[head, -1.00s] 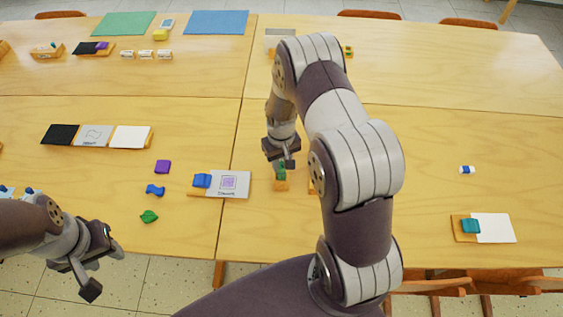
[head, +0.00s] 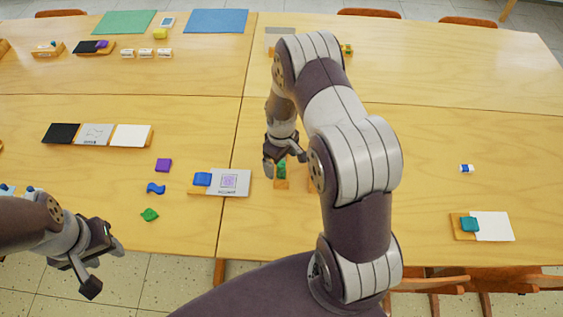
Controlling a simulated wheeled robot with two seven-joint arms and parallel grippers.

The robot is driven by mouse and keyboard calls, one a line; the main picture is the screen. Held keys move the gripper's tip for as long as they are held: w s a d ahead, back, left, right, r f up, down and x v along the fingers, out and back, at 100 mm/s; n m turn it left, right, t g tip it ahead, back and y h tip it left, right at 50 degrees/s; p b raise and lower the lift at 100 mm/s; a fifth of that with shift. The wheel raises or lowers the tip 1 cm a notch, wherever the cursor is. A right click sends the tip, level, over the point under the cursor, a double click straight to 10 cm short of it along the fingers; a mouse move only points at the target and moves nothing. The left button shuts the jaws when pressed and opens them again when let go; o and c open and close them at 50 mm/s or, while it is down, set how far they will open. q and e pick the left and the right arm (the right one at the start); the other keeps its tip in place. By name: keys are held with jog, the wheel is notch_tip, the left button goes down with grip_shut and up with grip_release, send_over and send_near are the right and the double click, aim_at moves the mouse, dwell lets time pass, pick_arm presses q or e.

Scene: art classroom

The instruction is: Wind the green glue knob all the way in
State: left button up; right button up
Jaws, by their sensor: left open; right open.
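The green glue knob (head: 281,167) sits upright on a small orange base (head: 281,184) on the table, just right of the card with the purple print. My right gripper (head: 284,164) is open, pointing down, at the knob's upper part. I cannot tell whether its fingers touch the knob. Part of the knob is hidden by the gripper. My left gripper (head: 106,272) is open and empty beyond the table's front edge at the lower left.
A card with a blue block (head: 203,179) lies left of the knob. A purple block (head: 163,165), a blue piece (head: 156,188) and a green leaf shape (head: 149,215) lie further left. My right arm hides the table right of the knob. A teal block (head: 470,224) sits far right.

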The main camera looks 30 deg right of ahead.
dwell(0.4)
jog(key=m, duration=0.5)
jog(key=shift+r+p, duration=0.1)
jog(key=shift+p, duration=0.25)
jog(key=m, duration=0.6)
jog(key=shift+m, duration=0.3)
jog(key=c, duration=1.5)
